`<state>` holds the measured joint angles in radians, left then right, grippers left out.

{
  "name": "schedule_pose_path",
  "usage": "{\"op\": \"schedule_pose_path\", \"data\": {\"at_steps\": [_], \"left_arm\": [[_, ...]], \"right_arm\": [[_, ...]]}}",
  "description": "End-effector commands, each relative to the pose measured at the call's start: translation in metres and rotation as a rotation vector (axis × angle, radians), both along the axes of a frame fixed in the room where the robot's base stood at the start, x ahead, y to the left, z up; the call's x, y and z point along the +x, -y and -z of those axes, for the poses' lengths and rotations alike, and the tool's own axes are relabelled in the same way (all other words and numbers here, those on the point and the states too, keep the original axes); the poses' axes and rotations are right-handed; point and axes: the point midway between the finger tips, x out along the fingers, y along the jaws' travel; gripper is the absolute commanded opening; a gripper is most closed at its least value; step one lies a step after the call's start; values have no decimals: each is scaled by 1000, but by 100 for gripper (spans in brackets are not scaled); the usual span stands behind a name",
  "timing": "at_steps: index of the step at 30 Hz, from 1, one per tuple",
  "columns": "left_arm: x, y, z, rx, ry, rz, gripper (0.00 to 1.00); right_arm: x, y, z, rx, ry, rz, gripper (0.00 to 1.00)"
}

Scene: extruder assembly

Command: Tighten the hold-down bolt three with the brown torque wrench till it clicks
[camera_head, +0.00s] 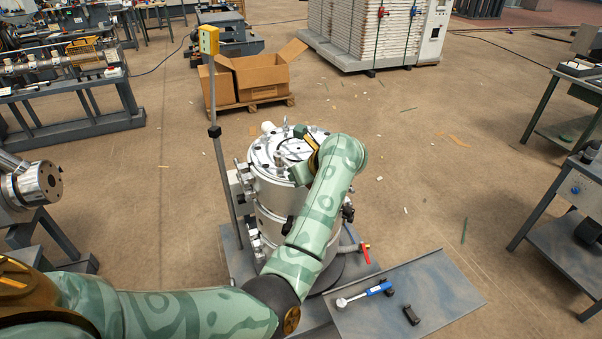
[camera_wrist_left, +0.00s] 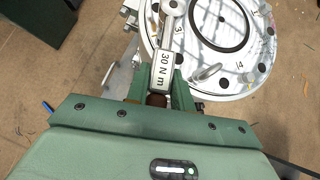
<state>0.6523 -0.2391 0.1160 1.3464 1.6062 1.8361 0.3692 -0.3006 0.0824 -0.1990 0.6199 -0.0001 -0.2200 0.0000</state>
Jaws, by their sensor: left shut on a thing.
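My left gripper (camera_wrist_left: 158,92) is shut on the brown torque wrench (camera_wrist_left: 163,66). A grey sleeve marked "30 N m" shows above the fingers, and a bit of brown handle shows between them. The wrench's shaft runs up to the top edge of the left wrist view, beside the engraved "3" on the round metal lid (camera_wrist_left: 238,77). Its head is partly cut off there, so I cannot tell whether it sits on hold-down bolt three. In the head view my left arm reaches over the silver vessel (camera_head: 272,190) and hides part of its lid. My right gripper is not in view.
A grey tray (camera_head: 440,277) at the front right holds a blue-handled ratchet (camera_head: 365,293) and a small black part (camera_head: 411,315). A pole with a yellow box (camera_head: 208,40) stands left of the vessel. A red-handled valve (camera_head: 365,253) sticks out at its lower right.

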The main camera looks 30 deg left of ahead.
Motion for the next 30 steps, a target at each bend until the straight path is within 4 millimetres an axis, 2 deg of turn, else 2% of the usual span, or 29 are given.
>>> {"op": "schedule_pose_path", "data": {"at_steps": [27, 30], "left_arm": [[0, 0, 24, 1, 1, 1, 0], [-1, -1, 22, 1, 1, 11, 0]], "right_arm": [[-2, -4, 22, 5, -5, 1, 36], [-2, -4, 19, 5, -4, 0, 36]]}}
